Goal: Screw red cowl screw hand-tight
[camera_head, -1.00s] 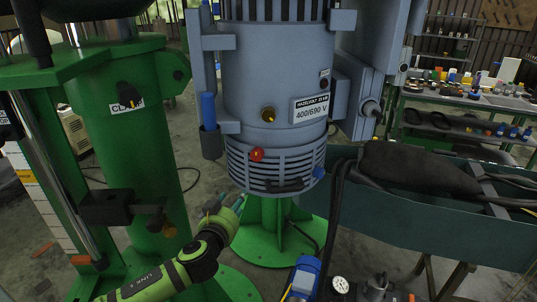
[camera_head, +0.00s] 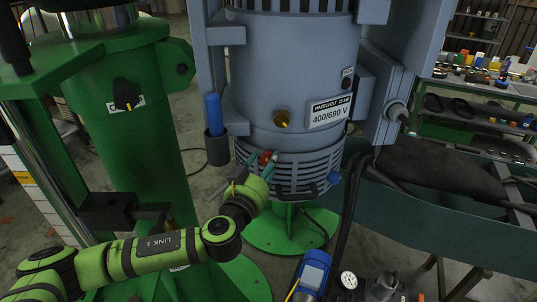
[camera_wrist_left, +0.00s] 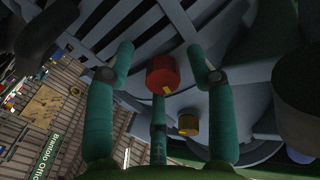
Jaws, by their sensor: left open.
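The red cowl screw (camera_head: 266,158) sits on the slatted cowl (camera_head: 305,172) at the bottom of the grey-blue motor (camera_head: 290,75). In the left wrist view the red screw (camera_wrist_left: 163,75) has a round head with a small yellow mark. My left gripper (camera_head: 262,160) is at the screw in the head view, partly covering it. In the left wrist view its teal fingers (camera_wrist_left: 165,58) are open and spread around the screw head. I cannot tell whether any finger touches it. My right gripper is not in view.
A brass-coloured knob (camera_head: 282,118) is above the screw, and a blue screw (camera_head: 334,177) is to its right. A blue-handled tool (camera_head: 214,115) hangs in a holder on the left. A green cylinder (camera_head: 130,130) stands left of the motor. Dark cables (camera_head: 348,215) hang at right.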

